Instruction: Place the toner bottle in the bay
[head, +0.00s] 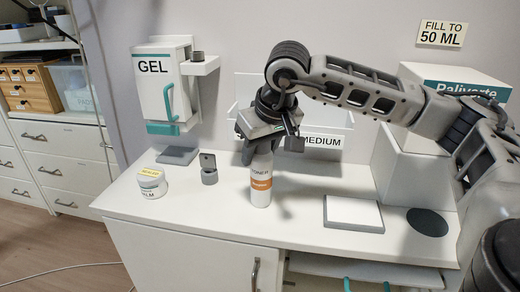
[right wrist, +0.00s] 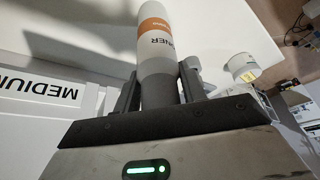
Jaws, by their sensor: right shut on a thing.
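The toner bottle (head: 261,182) is white with an orange band and a dark neck. It is upright over the counter; I cannot tell whether its base touches it. My right gripper (head: 266,143) points down and is shut on the bottle's upper part. In the right wrist view, the gripper's fingers (right wrist: 159,85) lie on either side of the bottle (right wrist: 158,45). Behind the arm, a white wall bay (head: 244,88) has a label reading MEDIUM (head: 322,140); the arm partly hides it. My left gripper is not in view.
A GEL dispenser (head: 155,80) hangs on the wall at left. A white jar (head: 152,183) and a small grey holder (head: 208,168) stand on the counter (head: 225,215). A white pad (head: 353,212) and a dark disc (head: 427,222) lie to the right. A boxed Palivarte carton (head: 462,82) stands behind my arm.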

